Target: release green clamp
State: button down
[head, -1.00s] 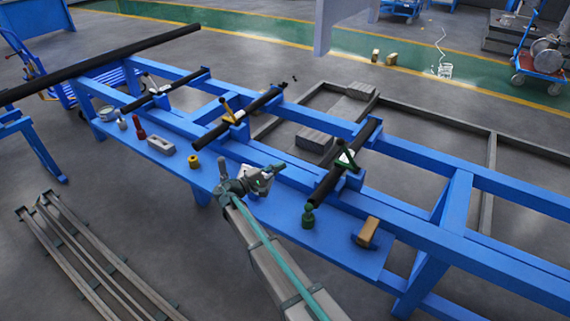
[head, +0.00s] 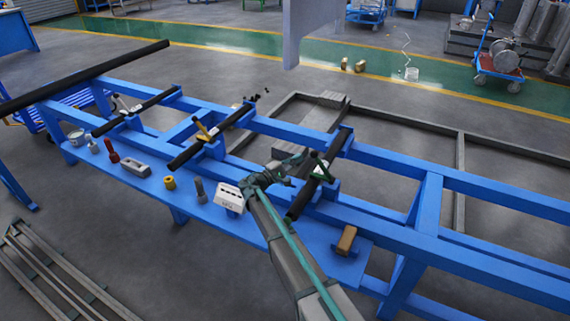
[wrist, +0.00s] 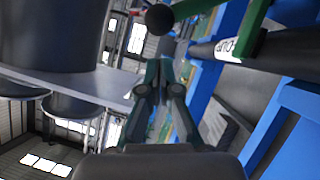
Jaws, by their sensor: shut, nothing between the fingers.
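The green clamp (head: 320,168) sits on a black bar (head: 305,195) that lies across the blue frame, toward the right in the head view. In the wrist view, its green handle (wrist: 254,32) stands by the bar at top right, and a dark round knob (wrist: 159,19) shows at top centre. My gripper (head: 298,160) is just left of the clamp in the head view. In the wrist view, my gripper (wrist: 158,72) has its fingers together and empty, pointing toward the knob. I cannot tell whether they touch it.
A yellow-handled clamp (head: 204,132) and a white clamp (head: 126,106) sit on other bars to the left. The front shelf holds a white box (head: 229,197), a grey bottle (head: 201,190), a yellow roll (head: 170,183) and a brown block (head: 346,240). My arm hides part of the shelf.

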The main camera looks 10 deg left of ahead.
jog(key=shift+d+r, duration=0.25)
jog(key=shift+d, duration=0.35)
jog(key=shift+d+r, duration=0.2)
jog(key=shift+d, duration=0.4)
jog(key=shift+s, duration=0.1)
